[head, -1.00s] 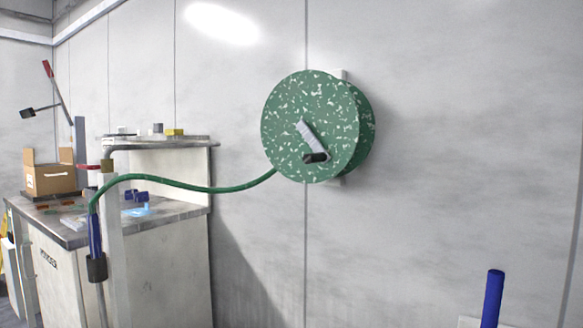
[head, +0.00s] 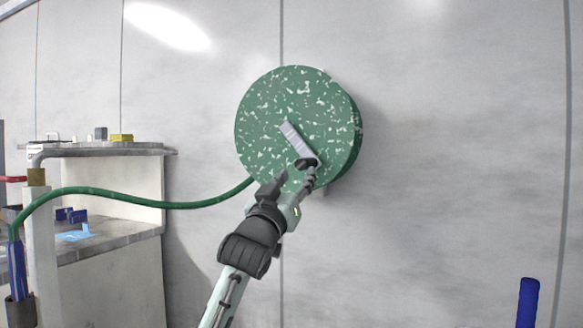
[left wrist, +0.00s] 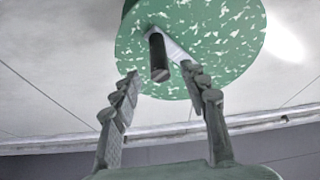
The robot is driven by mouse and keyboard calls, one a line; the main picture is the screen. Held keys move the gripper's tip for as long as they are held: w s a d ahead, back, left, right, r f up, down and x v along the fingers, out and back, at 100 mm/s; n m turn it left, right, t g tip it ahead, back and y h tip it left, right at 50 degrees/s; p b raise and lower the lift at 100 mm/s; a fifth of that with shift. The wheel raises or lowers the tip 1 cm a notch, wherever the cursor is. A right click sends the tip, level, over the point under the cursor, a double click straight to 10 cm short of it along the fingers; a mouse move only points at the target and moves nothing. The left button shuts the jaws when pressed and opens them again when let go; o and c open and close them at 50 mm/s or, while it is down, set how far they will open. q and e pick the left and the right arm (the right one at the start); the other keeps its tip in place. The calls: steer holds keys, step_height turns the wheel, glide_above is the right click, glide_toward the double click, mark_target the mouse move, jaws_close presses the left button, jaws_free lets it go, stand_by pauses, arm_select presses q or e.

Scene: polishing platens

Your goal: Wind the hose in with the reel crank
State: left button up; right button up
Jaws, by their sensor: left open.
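The green speckled hose reel (head: 270,110) is mounted on the wall in the head view. Its grey crank arm (head: 298,140) slants down to the right to a black handle (head: 304,163). The green hose (head: 130,199) runs from the reel's lower left to the bench. My left gripper (head: 294,179) is just below the crank handle. In the left wrist view, my left gripper (left wrist: 161,90) is open, with its fingers apart. The black handle (left wrist: 158,58) shows ahead, between and slightly beyond the fingertips, with the reel (left wrist: 215,40) behind it. My right gripper is not in view.
A bench with a shelf (head: 110,150) stands at the left, with small blocks on the shelf. The hose passes a post (head: 38,230) there and goes down to a blue piece. A blue post (head: 527,303) stands at the lower right. The wall right of the reel is clear.

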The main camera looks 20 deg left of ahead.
mark_target(306, 163)
arm_select(q)
steer(key=p+x, duration=0.1)
steer(key=x, duration=0.6)
steer(key=shift+s+r, duration=0.1)
steer(key=shift+w+r, duration=0.1)
steer(key=shift+w, duration=0.25)
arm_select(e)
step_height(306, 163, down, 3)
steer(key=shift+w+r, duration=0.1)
arm_select(q)
steer(key=shift+c, duration=0.3)
steer(key=shift+c, duration=1.4)
jaws_close()
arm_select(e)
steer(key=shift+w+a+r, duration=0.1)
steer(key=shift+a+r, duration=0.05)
